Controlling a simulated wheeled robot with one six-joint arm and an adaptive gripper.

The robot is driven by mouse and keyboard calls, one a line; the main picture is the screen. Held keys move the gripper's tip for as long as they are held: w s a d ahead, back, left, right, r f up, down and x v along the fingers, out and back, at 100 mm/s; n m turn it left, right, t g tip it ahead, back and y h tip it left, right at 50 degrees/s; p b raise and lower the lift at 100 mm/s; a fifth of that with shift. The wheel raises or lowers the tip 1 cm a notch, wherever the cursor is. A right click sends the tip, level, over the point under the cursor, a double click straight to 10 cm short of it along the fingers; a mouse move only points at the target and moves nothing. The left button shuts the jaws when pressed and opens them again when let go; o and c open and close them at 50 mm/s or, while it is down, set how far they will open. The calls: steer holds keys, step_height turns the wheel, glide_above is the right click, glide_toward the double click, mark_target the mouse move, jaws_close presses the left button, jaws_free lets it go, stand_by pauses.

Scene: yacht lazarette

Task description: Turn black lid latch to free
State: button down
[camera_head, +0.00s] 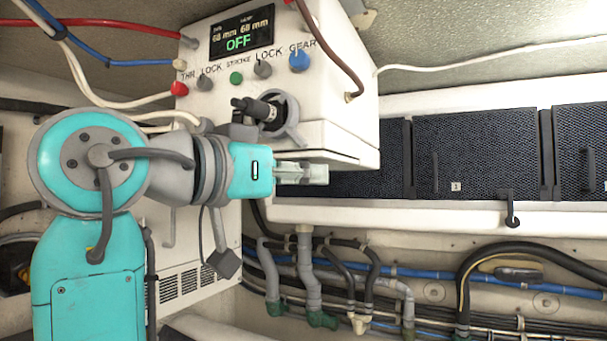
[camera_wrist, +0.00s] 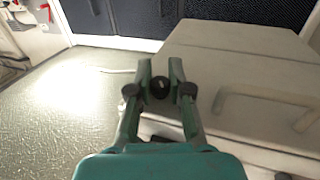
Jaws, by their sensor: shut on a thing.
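My gripper (camera_head: 302,173) reaches to the right, just below the front lower edge of the white control box (camera_head: 340,100). In the wrist view my gripper (camera_wrist: 161,72) has its two green fingers on either side of a small round black knob, which looks like the black lid latch (camera_wrist: 160,87). The fingers are shut on it. The knob sits at the edge of a pale, flat-topped case or lid (camera_wrist: 235,60) with a recessed handle. The head view does not show the latch clearly; how far it is turned cannot be told.
The control box has a display (camera_head: 242,38) reading OFF, and several knobs. Dark mesh locker panels (camera_head: 475,155) stand at right, with a dark hook (camera_head: 512,208) on the ledge. Grey pipes (camera_head: 308,275) and cables run below. Red, blue and white cables hang at upper left.

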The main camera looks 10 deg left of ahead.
steer(key=shift+m+g+h, duration=1.8)
steer(key=shift+g, duration=0.3)
steer(key=c, duration=1.1)
jaws_free()
steer(key=shift+o, duration=0.2)
steer(key=shift+t, duration=0.3)
